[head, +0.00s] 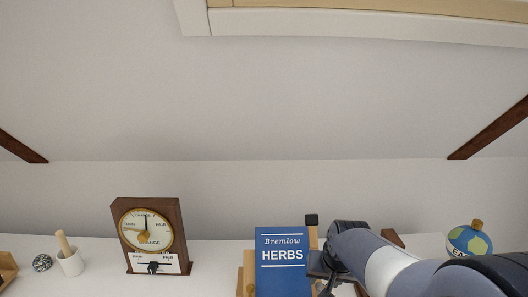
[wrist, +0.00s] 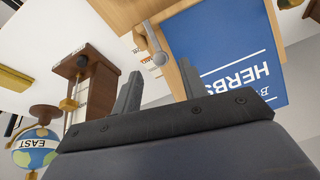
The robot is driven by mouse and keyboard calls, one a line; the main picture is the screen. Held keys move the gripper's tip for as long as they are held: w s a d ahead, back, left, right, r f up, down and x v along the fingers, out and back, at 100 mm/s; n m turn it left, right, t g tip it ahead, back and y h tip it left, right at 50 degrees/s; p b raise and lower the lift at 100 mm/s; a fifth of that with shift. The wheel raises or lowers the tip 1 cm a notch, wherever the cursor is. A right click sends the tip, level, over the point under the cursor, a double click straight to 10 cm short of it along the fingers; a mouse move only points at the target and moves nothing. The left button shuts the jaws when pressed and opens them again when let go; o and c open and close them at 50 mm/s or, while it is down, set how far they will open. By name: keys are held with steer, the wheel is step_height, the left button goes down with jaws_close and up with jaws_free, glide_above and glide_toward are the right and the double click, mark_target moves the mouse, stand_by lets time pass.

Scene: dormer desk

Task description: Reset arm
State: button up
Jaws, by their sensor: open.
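My arm comes in from the lower right in the head view. My gripper (head: 326,284) is at the lower middle, just right of the blue herb book (head: 282,262), and is partly cut off by the bottom edge. In the wrist view, my gripper (wrist: 160,86) has its two dark fingers spread apart with nothing between them. The blue herb book (wrist: 228,45) lies beyond the right finger there, on a wooden stand (wrist: 140,9). I cannot tell whether a finger touches the stand.
A wooden dial instrument (head: 150,236), a white cup with a pestle (head: 70,262) and a patterned ball (head: 42,262) stand to the left. A globe (head: 468,241) stands right, behind my arm. A brown wooden piece (wrist: 95,90) is left of my fingers. A sloped ceiling (head: 260,100) hangs above.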

mark_target(319, 286)
steer(key=x, duration=0.4)
steer(key=shift+f, duration=0.1)
steer(key=shift+a+n, duration=0.25)
steer(key=shift+n, duration=0.05)
steer(key=shift+s+r, duration=0.1)
steer(key=shift+r, duration=0.2)
